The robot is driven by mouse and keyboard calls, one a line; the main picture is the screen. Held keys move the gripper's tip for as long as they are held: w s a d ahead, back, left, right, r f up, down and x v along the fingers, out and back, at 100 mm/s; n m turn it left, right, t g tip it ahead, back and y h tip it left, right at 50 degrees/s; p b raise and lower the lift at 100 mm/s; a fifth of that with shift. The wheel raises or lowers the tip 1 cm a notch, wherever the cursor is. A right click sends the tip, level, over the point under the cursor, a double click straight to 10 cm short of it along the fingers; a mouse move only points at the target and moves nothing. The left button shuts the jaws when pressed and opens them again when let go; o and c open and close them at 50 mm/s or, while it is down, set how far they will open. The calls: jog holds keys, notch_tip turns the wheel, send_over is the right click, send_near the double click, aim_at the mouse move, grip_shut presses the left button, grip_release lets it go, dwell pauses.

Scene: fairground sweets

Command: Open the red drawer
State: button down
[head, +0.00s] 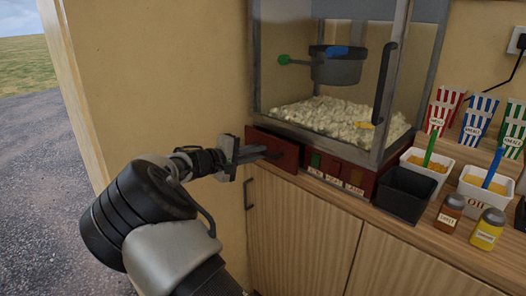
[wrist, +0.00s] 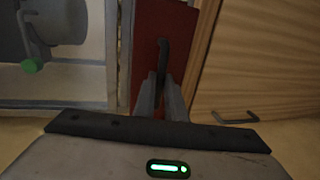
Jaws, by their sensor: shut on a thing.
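The red drawer (head: 266,148) is in the base of the popcorn machine, at its left end. In the head view its front stands a little out from the base, with a dark gap along its top. In the wrist view the red drawer front (wrist: 146,42) appears turned on its side, with a dark handle (wrist: 162,57) on it. My gripper (head: 262,153) reaches in from the left and its fingers are shut on the drawer handle. The fingertips (wrist: 162,88) also show at the handle in the wrist view.
The popcorn machine (head: 258,60) has glass walls and holds popcorn (head: 335,118). A black bin (head: 404,193), white tubs and bottles stand to its right on the wooden counter. A cupboard door with a dark handle (head: 248,194) is below the drawer.

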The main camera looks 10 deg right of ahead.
jog(key=f+v, duration=0.1)
jog(key=v, duration=0.8)
jog(key=f+p+v, duration=0.1)
jog(key=f+v, duration=0.1)
jog(key=v, duration=0.6)
jog(key=shift+s+a+f+p, duration=0.3)
jog(key=shift+s+a, duration=0.15)
jog(key=shift+a, duration=0.15)
jog(key=c, duration=1.8)
grip_release()
jog(key=shift+a+r, duration=0.1)
jog(key=p+v, duration=0.2)
jog(key=v, duration=1.5)
jog(key=shift+s, duration=0.1)
